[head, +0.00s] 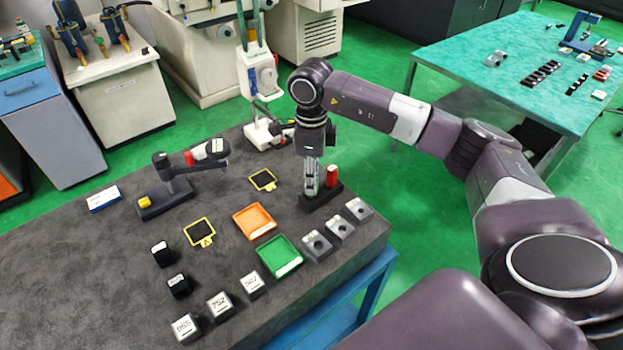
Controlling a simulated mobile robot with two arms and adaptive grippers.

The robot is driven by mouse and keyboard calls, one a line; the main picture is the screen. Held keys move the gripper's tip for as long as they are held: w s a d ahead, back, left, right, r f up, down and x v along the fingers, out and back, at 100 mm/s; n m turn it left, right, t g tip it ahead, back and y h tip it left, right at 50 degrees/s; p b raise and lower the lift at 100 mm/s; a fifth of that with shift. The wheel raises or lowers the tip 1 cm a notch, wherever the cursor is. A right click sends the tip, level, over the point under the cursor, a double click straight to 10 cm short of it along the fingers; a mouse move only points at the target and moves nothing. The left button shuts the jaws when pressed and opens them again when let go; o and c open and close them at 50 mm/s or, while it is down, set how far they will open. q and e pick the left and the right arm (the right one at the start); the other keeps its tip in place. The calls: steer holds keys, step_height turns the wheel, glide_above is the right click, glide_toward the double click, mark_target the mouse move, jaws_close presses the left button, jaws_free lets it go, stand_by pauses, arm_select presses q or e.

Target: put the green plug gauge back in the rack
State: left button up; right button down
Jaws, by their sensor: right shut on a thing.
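My right gripper (312,184) points straight down over the dark rack (322,201) near the table's right edge. It is shut on a slim thing that its fingers mostly hide. I take this to be the green plug gauge, as none shows elsewhere on the table, but its green colour cannot be made out. Whether the held thing is seated in the rack or just above it, I cannot tell. A red plug gauge (332,175) stands upright in the rack, close to the right of my fingers. My left gripper is not in view.
An orange tray (254,221) and a green tray (279,257) lie left of and in front of the rack. Several grey blocks (317,246) line the front right edge.

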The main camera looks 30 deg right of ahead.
steer(key=shift+f, duration=0.15)
steer(key=c, duration=1.7)
jaws_free()
step_height(320, 180, up, 12)
steer(key=shift+s+f, duration=0.1)
